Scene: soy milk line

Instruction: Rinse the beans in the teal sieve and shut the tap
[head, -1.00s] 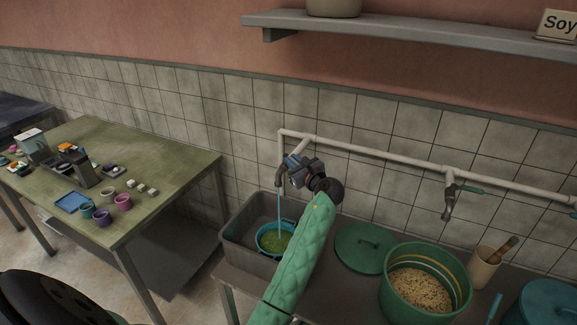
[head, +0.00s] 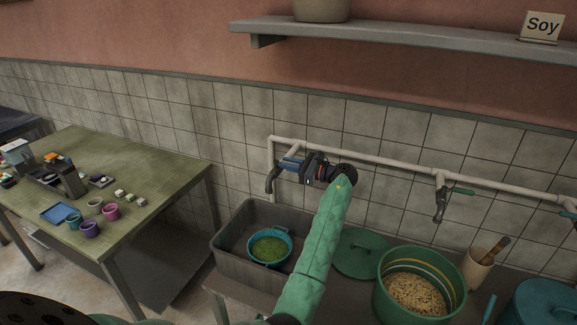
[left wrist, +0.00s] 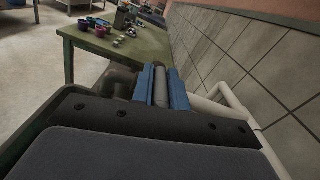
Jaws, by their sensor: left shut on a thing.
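The teal sieve (head: 287,238) sits inside the grey sink basin (head: 224,243), with green beans (head: 268,249) in it. The tap (head: 271,184) hangs from the white wall pipe above the sieve, and no water falls from it. My left gripper (head: 287,164) is at the tap, its blue fingers shut on the tap handle. In the left wrist view the grey tap handle (left wrist: 160,88) lies between the blue fingers. The fingers partly hide the handle in the head view. My right gripper is not in view.
A green pot of pale beans (head: 417,293), its green lid (head: 358,256) and a beige cup with a wooden tool (head: 478,270) stand right of my arm. A second tap (head: 440,203) hangs farther right. A green table (head: 150,165) with small cups stands left.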

